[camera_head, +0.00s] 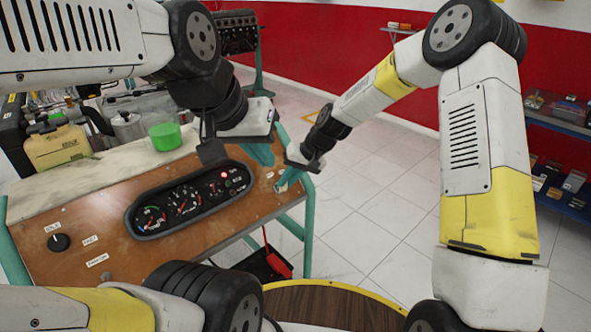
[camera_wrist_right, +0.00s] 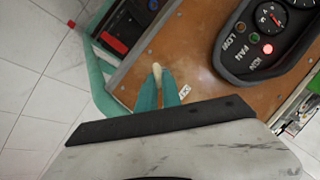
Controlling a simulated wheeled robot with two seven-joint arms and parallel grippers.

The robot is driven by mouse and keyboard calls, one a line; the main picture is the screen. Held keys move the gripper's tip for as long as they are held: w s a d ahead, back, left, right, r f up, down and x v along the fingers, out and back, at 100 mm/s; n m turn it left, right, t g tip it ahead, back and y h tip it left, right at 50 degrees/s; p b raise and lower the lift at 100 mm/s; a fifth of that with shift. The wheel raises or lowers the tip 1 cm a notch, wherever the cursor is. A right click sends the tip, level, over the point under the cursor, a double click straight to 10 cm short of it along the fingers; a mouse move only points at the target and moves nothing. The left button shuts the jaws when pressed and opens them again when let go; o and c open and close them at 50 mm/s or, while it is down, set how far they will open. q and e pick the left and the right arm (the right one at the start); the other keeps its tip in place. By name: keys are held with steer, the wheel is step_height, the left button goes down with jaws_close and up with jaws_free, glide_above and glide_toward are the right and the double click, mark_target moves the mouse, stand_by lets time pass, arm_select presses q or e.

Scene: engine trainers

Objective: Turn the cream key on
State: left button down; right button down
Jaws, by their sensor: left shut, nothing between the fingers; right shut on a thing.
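The cream key (camera_wrist_right: 156,71) stands at the edge of the brown wooden panel (camera_wrist_right: 190,50) in the right wrist view. My right gripper (camera_wrist_right: 157,85) is shut on it, with the teal fingertips around the key. In the head view my right gripper (camera_head: 281,186) is at the panel's right end, and the key is too small or hidden there to make out. My left gripper (camera_head: 262,155) is shut and empty, above the panel's far right part. A small white label (camera_wrist_right: 184,91) lies beside the right fingers.
The black instrument cluster (camera_head: 160,226) on the panel shows a lit red lamp (camera_head: 225,174). A black knob (camera_head: 60,242) is at the panel's left. A green cup (camera_head: 165,136) and a yellowish jug (camera_head: 59,146) stand behind. White floor to the right is open.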

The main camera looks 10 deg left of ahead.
steer(key=shift+w, duration=0.1)
stand_by(0.3)
steer(key=c, duration=1.5)
jaws_free()
steer(key=v, duration=0.7)
steer(key=shift+d+r, duration=0.25)
steer(key=shift+r, duration=0.1)
